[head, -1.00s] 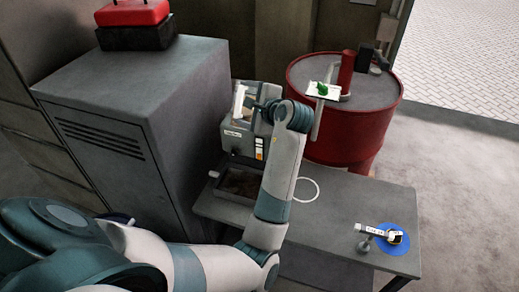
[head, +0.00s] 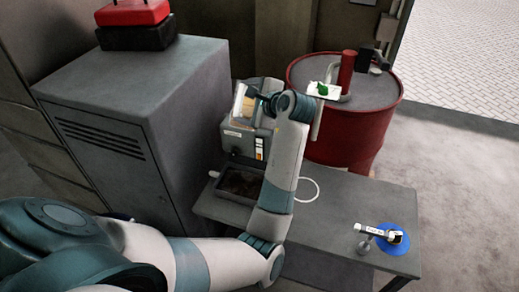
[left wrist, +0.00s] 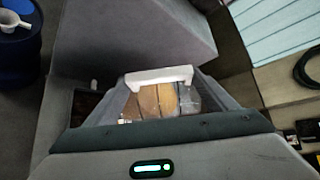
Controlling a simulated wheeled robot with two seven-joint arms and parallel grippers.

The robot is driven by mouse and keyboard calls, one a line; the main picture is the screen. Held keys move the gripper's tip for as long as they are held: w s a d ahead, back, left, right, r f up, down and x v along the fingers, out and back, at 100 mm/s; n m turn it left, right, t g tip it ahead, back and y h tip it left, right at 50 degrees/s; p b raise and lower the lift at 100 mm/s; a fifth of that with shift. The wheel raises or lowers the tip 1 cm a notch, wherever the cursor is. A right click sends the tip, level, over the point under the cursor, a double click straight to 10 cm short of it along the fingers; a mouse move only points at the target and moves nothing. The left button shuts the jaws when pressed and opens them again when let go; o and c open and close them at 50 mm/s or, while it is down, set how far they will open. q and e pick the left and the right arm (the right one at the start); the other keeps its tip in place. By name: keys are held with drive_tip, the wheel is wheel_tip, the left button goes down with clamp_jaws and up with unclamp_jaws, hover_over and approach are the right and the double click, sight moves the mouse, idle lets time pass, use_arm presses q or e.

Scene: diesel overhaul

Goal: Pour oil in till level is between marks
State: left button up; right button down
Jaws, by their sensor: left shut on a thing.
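My left gripper (head: 257,104) is shut on a clear-sided container with amber contents (head: 240,104), held above a grey machine (head: 241,140) on the bench. In the left wrist view the container's amber panels (left wrist: 150,101) and a white bar (left wrist: 158,76) show between my fingers. The container looks tilted in the head view. My forearm and gripper hide part of the machine, and I cannot see any oil stream or level. A white labelled stick (head: 375,229) lies over a blue disc (head: 392,243) on the bench's right end. My right gripper is not in view.
A dark-bottomed tray (head: 238,199) sits on the bench in front of the machine, beside a white ring (head: 315,190). A grey cabinet (head: 130,110) stands close at left. A red drum (head: 360,135) stands behind. The bench (head: 345,200) is mostly clear right of my arm.

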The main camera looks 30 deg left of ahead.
use_arm(q)
drive_tip(key=shift+w+r, duration=0.1)
drive_tip(key=shift+r, duration=0.05)
drive_tip(key=shift+w+g, duration=0.3)
drive_tip(key=shift+g, duration=0.1)
drive_tip(key=shift+a+r+m, duration=0.1)
drive_tip(key=shift+r+m, duration=0.05)
drive_tip(key=shift+m, duration=0.15)
drive_tip(key=shift+w+r+g+h, duration=0.1)
drive_tip(key=shift+w+g+h, duration=0.2)
drive_tip(key=shift+h, duration=0.1)
drive_tip(key=shift+w+m, duration=0.1)
drive_tip(key=shift+m, duration=0.2)
drive_tip(key=shift+w+a+r+g, duration=0.1)
drive_tip(key=shift+w+a+g, duration=0.05)
drive_tip(key=shift+w+g, duration=0.3)
drive_tip(key=shift+s, duration=0.15)
